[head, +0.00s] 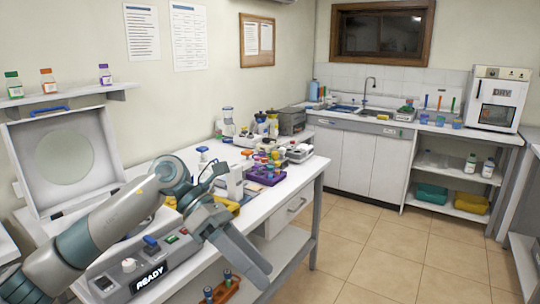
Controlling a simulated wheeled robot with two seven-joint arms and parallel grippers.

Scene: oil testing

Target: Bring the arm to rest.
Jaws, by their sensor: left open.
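My left arm reaches in from the lower left over the white bench (305,182). My left gripper (228,228) hangs at the arm's end, in front of the bench's near part. It is open and holds nothing that I can see. The grey test device (125,278) with a lit "READY" display stands just left of and below the gripper. My arm hides part of the bench behind it. My right gripper does not show.
A purple rack (265,175) with vials stands on the bench beyond the gripper. An orange rack (222,291) with vials is low in front. A white lidded machine (25,160) stands at left. The tiled floor (385,260) at right is free.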

